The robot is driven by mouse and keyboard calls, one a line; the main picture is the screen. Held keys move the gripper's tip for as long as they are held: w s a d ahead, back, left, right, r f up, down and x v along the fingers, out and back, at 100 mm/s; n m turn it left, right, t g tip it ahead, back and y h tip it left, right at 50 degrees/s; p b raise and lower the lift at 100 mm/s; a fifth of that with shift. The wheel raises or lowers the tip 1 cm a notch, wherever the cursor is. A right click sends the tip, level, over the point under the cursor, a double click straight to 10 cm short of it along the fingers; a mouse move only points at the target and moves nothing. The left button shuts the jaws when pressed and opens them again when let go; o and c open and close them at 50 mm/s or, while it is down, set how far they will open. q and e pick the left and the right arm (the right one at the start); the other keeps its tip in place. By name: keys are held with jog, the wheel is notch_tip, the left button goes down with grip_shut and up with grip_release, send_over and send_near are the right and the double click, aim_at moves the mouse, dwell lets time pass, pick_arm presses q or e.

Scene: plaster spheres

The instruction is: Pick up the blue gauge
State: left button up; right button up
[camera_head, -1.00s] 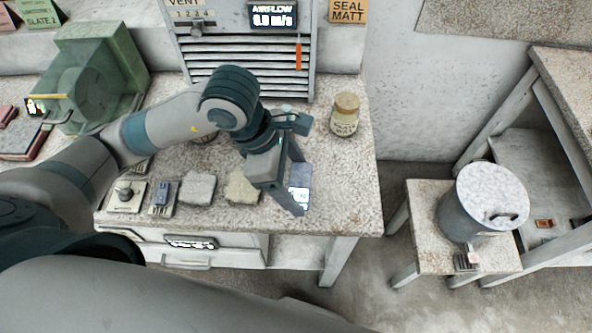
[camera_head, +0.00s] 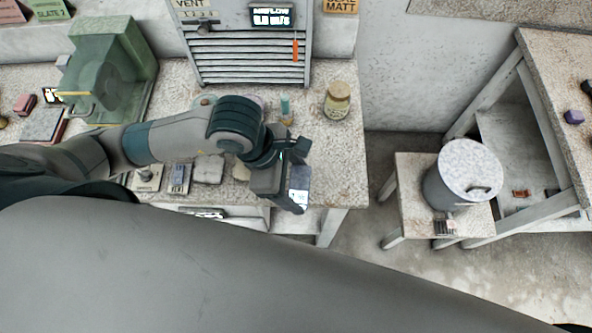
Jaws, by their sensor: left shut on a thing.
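The blue gauge (camera_head: 299,183), a small blue-grey block with a lit white display, is near the front right of the speckled bench (camera_head: 338,165). My left gripper (camera_head: 294,194) points down at it, shut on the gauge, with its fingers partly hiding the gauge's left side and lower end. I cannot tell whether the gauge is clear of the bench top. My right gripper is not in view.
A labelled jar (camera_head: 338,103) with a cork-coloured lid stands behind, to the right. A green machine (camera_head: 112,72) and a slatted vent cabinet (camera_head: 245,55) line the back. A lidded grey bin (camera_head: 462,178) stands on a low stand at right.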

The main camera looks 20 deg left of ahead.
pick_arm(q)
jog(key=shift+s+r, duration=0.1)
jog(key=shift+s, duration=0.05)
dwell(0.4)
jog(key=o, duration=0.6)
jog(key=shift+c, duration=0.2)
jog(key=c, duration=0.3)
jog(key=shift+w+a+f+m+g+b, duration=0.25)
jog(key=shift+w+f+m+b, duration=0.25)
jog(key=shift+m, duration=0.4)
jog(key=shift+w+a+r+m+g+y+b, duration=0.75)
jog(key=shift+w+a+m+b, duration=0.95)
jog(key=shift+m, duration=1.4)
jog(key=shift+w+a+r+m+g+y+b, duration=0.65)
jog(key=shift+w+a+m+g+b, duration=0.45)
jog(key=shift+w+a+m, duration=1.55)
jog(key=shift+w+a+r+m+g+y+b, duration=0.7)
jog(key=shift+w+a+m+b, duration=0.75)
jog(key=shift+m, duration=2.1)
